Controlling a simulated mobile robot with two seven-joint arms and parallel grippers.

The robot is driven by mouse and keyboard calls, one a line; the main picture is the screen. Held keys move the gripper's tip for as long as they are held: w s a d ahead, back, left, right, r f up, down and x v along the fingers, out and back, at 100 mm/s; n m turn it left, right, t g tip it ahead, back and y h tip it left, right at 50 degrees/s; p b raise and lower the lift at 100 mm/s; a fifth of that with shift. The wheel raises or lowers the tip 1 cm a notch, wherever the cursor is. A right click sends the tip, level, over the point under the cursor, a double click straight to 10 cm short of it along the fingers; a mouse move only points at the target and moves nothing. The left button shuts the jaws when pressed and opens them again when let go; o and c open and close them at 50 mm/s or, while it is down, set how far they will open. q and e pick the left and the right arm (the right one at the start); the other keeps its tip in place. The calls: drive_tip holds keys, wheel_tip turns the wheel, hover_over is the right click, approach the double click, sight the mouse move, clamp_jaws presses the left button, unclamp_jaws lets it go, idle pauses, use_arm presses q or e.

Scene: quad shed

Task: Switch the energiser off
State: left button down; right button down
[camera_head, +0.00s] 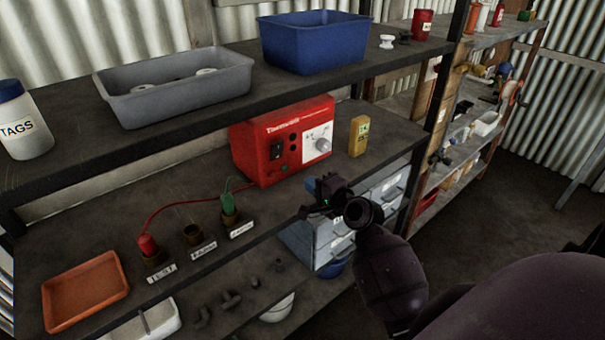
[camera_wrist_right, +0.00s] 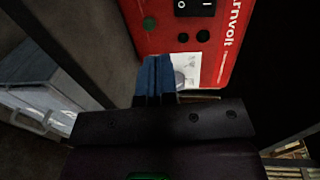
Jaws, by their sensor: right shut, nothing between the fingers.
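My left gripper is not in view.
A red lead and a green lead run to a red clip (camera_head: 148,245) and a green clip (camera_head: 228,204) at the shelf's front. A yellow box (camera_head: 359,136) stands right of the energiser. The upper shelf (camera_head: 200,122) overhangs it, bearing a grey tray (camera_head: 175,100) and blue tub (camera_head: 313,50).

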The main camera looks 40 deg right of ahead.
drive_tip(key=s, duration=0.2)
drive_tip(key=shift+s+d+f, duration=0.15)
drive_tip(key=shift+s+f, duration=0.15)
drive_tip(key=shift+s, duration=0.1)
idle(0.4)
drive_tip(key=s+a+f+n+g, duration=0.1)
drive_tip(key=s+a+f+n, duration=0.2)
drive_tip(key=s+f+n, duration=0.3)
drive_tip(key=s+a+f+n+g+h, duration=0.1)
drive_tip(key=s+a+f+n+g, duration=0.1)
drive_tip(key=s+a+f+n, duration=0.2)
drive_tip(key=s+a+f+n+g, duration=0.2)
drive_tip(key=s+a+f+n, duration=0.1)
drive_tip(key=s+f+n, duration=0.5)
drive_tip(key=s, duration=0.2)
drive_tip(key=shift+s+a+h, duration=0.3)
drive_tip(key=shift+s, duration=0.1)
